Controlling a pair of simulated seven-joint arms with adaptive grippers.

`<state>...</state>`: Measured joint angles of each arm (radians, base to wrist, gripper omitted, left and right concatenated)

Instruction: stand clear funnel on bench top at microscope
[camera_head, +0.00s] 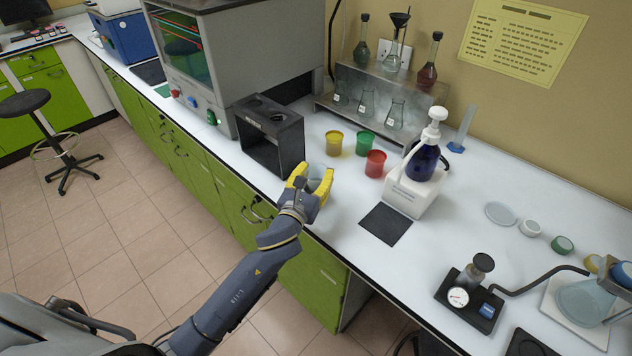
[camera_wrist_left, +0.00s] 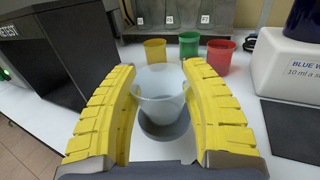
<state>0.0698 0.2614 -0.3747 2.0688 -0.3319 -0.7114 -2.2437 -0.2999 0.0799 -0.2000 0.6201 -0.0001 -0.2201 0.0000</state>
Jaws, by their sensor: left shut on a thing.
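My left gripper (camera_head: 312,183) reaches in over the front edge of the bench. Its yellow fingers are shut on a clear, cup-shaped funnel (camera_head: 317,172). In the left wrist view the funnel (camera_wrist_left: 160,85) is translucent and upright, wider at its rim, between both fingers. A dark round shape lies below it on the white top; I cannot tell whether the funnel touches the bench. Yellow (camera_head: 334,142), green (camera_head: 364,142) and red (camera_head: 375,164) cups of similar shape stand behind it. I cannot make out a microscope. My right gripper is not in view.
A black open-fronted box (camera_head: 270,138) stands close left of the gripper. A white stand (camera_head: 413,190) with a blue bottle (camera_head: 423,163) and a dark mat (camera_head: 385,224) are to the right. A glassware shelf (camera_head: 385,85) is behind. Bare bench lies between gripper and mat.

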